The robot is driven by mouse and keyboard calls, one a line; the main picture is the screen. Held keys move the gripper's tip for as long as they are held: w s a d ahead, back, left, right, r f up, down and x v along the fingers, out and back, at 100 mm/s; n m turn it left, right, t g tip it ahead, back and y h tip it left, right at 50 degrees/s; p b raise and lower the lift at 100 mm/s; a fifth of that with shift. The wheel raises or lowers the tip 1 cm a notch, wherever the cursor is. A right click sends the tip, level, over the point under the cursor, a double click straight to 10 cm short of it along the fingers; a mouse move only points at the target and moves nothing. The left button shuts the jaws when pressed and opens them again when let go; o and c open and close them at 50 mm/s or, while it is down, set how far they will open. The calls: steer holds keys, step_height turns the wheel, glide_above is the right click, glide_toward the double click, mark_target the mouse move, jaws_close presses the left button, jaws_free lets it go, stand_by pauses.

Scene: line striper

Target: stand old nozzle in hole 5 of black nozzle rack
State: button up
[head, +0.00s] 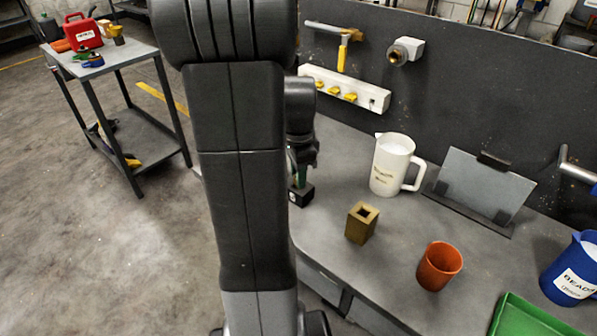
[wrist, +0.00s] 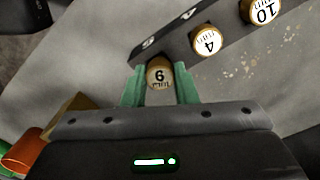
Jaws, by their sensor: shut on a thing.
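My gripper (wrist: 159,84) has green fingers, shut on a nozzle (wrist: 159,74) with a pale round top and brass-coloured side. Its top bears a digit that reads as 6 or 9. The black nozzle rack (wrist: 172,47) runs from the fingers to the upper right in the wrist view. The held nozzle is at the rack's near left end; whether its lower end is in a hole is hidden. Two other capped nozzles, marked 4 (wrist: 207,41) and 10 (wrist: 259,11), stand along the rack. In the head view the rack's end (head: 301,195) shows below my fingers, mostly hidden by my arm.
On the bench stand a brass-coloured square block (head: 362,225), an orange cup (head: 439,267), a white jug (head: 394,166), a plate on a stand (head: 484,186), a blue jug (head: 572,272) and a green tray (head: 528,318). A side table (head: 110,60) stands at the left.

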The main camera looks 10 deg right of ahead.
steer(key=shift+f+b, duration=0.3)
steer(key=shift+f, duration=0.3)
steer(key=o, duration=1.3)
steer(key=shift+r, duration=0.1)
steer(key=shift+r+p, duration=3.1)
steer(key=shift+r, duration=0.45)
steer(key=shift+f, duration=0.15)
step_height(320, 180, down, 7)
steer(key=b, duration=0.6)
steer(key=shift+r, duration=0.2)
